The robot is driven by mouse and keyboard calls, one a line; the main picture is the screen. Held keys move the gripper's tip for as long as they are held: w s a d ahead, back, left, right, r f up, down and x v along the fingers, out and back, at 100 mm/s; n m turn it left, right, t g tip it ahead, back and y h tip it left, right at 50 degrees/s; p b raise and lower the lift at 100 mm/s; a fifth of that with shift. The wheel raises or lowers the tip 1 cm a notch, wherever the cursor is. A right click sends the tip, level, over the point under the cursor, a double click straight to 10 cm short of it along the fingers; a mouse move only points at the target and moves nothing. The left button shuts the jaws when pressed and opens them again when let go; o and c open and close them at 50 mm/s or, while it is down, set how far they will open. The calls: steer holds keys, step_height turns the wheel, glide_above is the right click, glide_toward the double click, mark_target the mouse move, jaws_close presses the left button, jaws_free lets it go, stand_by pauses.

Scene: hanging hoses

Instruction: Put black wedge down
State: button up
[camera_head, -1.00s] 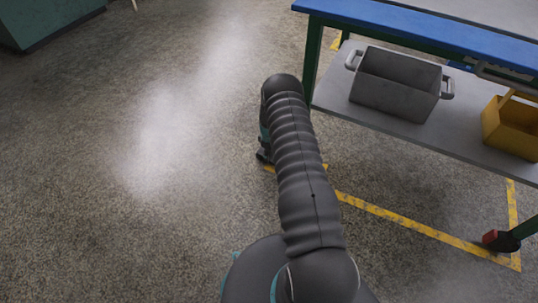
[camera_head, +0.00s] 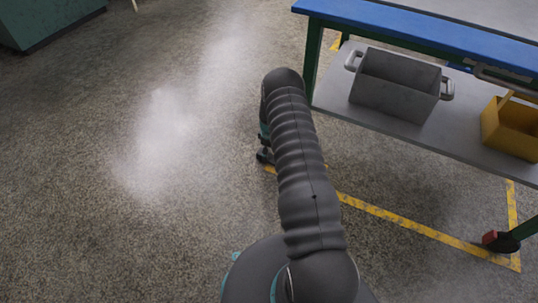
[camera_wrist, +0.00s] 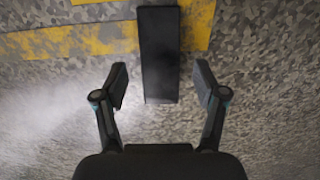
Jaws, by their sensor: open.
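The black wedge (camera_wrist: 160,55) shows in the wrist view as a dark, narrow upright rectangle at the top middle. It lies over the speckled floor and the worn yellow floor line. My gripper (camera_wrist: 161,85) is open, with one finger on each side of the wedge's near end and a visible gap on both sides. I cannot tell how high the gripper is above the floor. In the head view my arm hides the wedge, and only a small part of my gripper (camera_head: 264,155) shows beside the arm.
A blue-edged workbench (camera_head: 420,30) stands at the right. Its lower shelf (camera_head: 385,128) holds a grey bin (camera_head: 395,95) and a yellow bin (camera_head: 512,128). Yellow floor tape (camera_head: 415,226) runs below it. A dark green cabinet (camera_head: 50,25) is at the far left. The floor at left is clear.

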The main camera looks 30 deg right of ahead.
step_height(320, 180, up, 10)
steer(key=shift+p, duration=0.3)
steer(key=shift+f, duration=0.1)
stand_by(0.3)
